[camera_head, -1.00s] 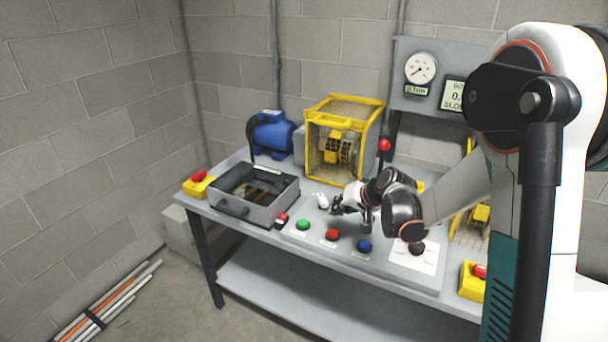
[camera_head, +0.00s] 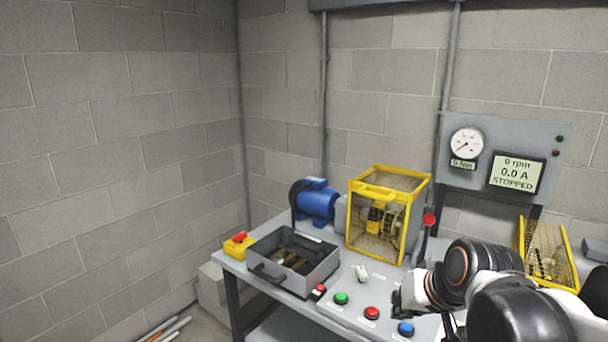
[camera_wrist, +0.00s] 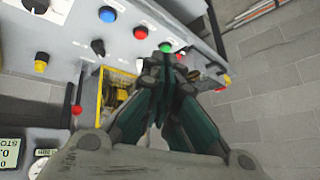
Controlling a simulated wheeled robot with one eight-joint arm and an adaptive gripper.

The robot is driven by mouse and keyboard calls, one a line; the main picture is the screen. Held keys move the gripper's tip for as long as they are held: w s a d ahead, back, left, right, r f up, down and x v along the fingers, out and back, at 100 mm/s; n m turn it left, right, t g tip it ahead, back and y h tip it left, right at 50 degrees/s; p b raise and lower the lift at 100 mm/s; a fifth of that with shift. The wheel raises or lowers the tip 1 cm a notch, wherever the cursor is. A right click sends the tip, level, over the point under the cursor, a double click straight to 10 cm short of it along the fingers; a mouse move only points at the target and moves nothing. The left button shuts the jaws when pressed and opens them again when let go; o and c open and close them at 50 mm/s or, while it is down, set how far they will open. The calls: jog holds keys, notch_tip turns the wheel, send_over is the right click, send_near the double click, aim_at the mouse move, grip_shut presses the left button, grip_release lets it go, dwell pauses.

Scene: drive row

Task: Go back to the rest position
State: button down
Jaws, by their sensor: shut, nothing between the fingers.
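My gripper (camera_head: 398,303) is small and partly hidden by my arm in the head view, at the right part of the control panel. In the wrist view my gripper (camera_wrist: 163,65) points toward the panel, its dark fingers together with nothing held. A green button (camera_head: 341,298), a red button (camera_head: 371,312) and a blue button (camera_head: 405,328) sit in a row on the panel. The display (camera_head: 516,173) reads 0 rpm, 0.0 A, STOPPED. A round gauge (camera_head: 466,143) reads 0 Nm. Whether the gripper touches the panel cannot be told.
A yellow guard cage (camera_head: 388,170) and blue motor (camera_head: 317,203) stand at the bench's back. A grey open box (camera_head: 264,271) and a yellow box with red button (camera_head: 236,245) are at left. A red-knobbed lever (camera_head: 429,219) rises beside the cage.

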jog(key=s+d+n+h, duration=0.1)
jog(key=s, duration=1.1)
jog(key=shift+s+f+h, duration=0.15)
jog(key=shift+f+h, duration=0.15)
